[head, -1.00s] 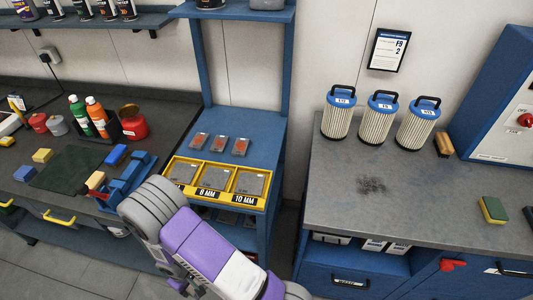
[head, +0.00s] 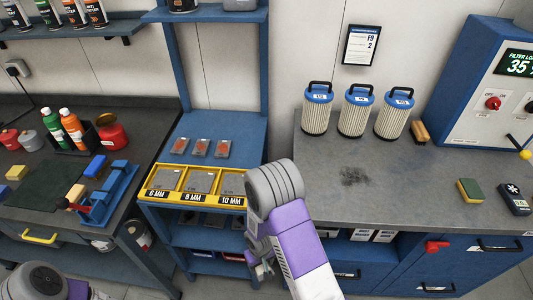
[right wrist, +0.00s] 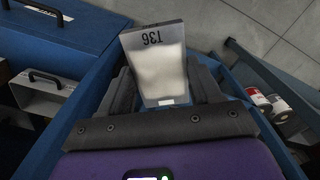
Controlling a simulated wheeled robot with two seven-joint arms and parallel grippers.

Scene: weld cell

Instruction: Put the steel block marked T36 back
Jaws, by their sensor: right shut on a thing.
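The steel block marked T36 (right wrist: 155,65) is a pale flat block with dark lettering, in the right wrist view. My right gripper (right wrist: 166,88) is shut on it, a dark finger on each side, and the lettered end sticks out beyond the fingers. In the head view my right gripper (head: 262,266) is low in front of the blue shelf stand, below the yellow tray; I cannot make out the block there. The yellow tray (head: 190,201) has compartments labelled 6 MM, 8 MM and 10 MM with grey plates in them. My left gripper is out of view.
Three small plates with orange-red marks (head: 200,147) lie on the stand behind the tray. Right of it is a grey workbench (head: 400,180) with three blue-topped filters (head: 356,112). Left is a dark bench with bottles and a blue fixture (head: 110,195).

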